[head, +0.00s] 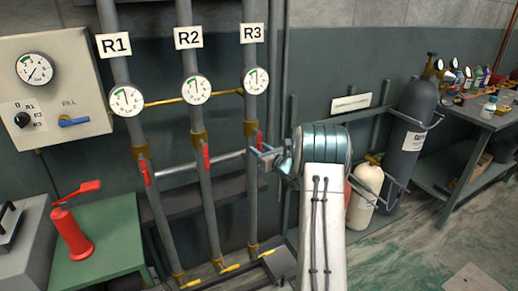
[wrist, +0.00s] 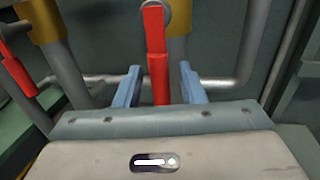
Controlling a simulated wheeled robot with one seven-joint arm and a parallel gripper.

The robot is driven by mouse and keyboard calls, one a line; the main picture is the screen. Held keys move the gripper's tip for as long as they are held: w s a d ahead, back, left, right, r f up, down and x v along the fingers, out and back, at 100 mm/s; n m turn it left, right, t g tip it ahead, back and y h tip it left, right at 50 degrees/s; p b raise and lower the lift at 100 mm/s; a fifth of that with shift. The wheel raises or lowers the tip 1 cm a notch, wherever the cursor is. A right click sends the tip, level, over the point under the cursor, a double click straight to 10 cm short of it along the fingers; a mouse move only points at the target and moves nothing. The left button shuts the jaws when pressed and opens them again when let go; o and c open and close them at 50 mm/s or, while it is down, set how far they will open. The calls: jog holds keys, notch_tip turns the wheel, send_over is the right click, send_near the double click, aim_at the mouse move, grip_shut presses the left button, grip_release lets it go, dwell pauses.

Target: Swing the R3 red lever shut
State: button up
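The R3 red lever (head: 259,139) shows at the R3 pipe, just above my gripper. It points down along the pipe, like the R1 lever (head: 145,172) and R2 lever (head: 206,155). In the wrist view the R3 lever (wrist: 155,35) hangs from its pivot, and its lower end lies between the two blue fingers of my gripper (wrist: 159,85). Gaps show on both sides of it, so the fingers are open. In the head view my gripper (head: 263,154) is at the lever's lower end. How deep the lever sits between the fingers I cannot tell.
The R3 gauge (head: 255,80) and R3 sign (head: 252,33) are above the lever. A horizontal grey pipe (head: 190,167) runs left of my gripper. A grey cylinder (head: 408,130) and a cream cylinder (head: 365,190) stand to the right. A red pump (head: 72,235) is at the left.

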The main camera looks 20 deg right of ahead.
jog(key=shift+w, duration=0.35)
grip_shut()
